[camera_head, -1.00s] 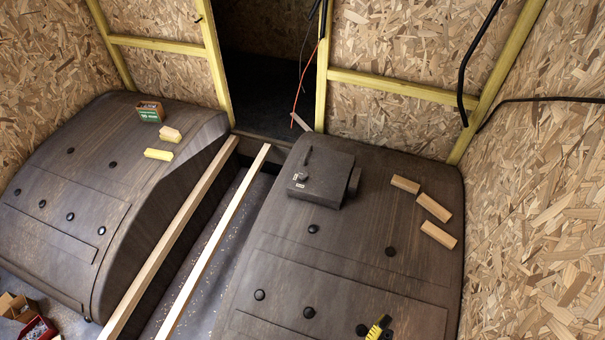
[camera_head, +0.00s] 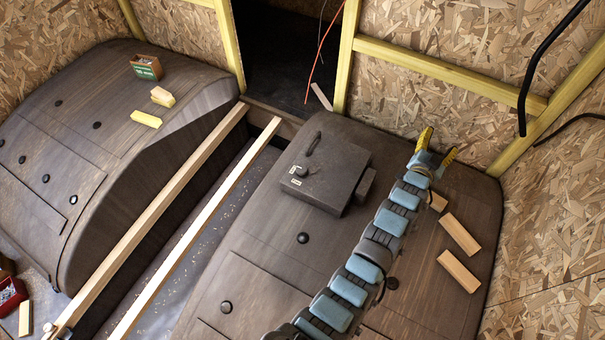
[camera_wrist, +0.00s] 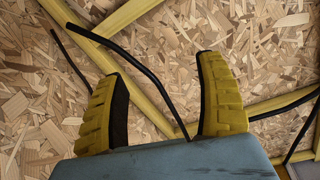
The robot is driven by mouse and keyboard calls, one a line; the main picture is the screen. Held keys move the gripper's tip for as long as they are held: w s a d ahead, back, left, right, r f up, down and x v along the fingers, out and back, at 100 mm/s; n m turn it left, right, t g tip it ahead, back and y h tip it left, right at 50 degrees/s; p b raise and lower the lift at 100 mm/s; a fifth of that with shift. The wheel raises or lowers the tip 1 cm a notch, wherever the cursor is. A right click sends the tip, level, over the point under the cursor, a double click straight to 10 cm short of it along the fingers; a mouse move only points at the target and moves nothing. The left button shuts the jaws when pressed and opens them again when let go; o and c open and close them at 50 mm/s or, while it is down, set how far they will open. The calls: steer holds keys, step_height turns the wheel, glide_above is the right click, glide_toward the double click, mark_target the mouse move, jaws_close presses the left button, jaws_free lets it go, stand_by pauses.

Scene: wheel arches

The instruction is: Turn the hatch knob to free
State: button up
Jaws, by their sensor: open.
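The hatch (camera_head: 328,181) is a dark grey box on top of the right wheel arch. A small round knob (camera_head: 302,171) sits on its left part, near small pale labels. A dark handle-like piece (camera_head: 313,143) stands at its back left. My gripper (camera_head: 436,143) is to the right of the hatch and farther back, apart from it, in front of the chipboard wall. Its yellow fingers are open and empty. In the wrist view, the two fingers (camera_wrist: 160,98) are spread apart and face the chipboard wall; neither hatch nor knob shows there.
Wood blocks (camera_head: 459,234) lie on the right arch (camera_head: 262,250) beside my arm. Two long battens (camera_head: 200,238) run along the gap between the arches. A green-brown box (camera_head: 147,67) and yellow blocks (camera_head: 146,119) lie on the left arch. Black cables (camera_head: 528,85) hang at the right wall.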

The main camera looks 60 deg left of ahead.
steer(key=a+f+m+g+h+b, duration=0.15)
steer(key=a+f+g+b, duration=0.4)
steer(key=a, duration=0.65)
steer(key=m+g+h+b, duration=0.3)
steer(key=g+h+b, duration=0.4)
steer(key=g+b, duration=0.35)
glide_toward(302, 169)
step_height(302, 169, down, 10)
steer(key=shift+w+b, duration=0.1)
steer(key=shift+b, duration=0.25)
steer(key=shift+d, duration=0.1)
steer(key=c, duration=1.2)
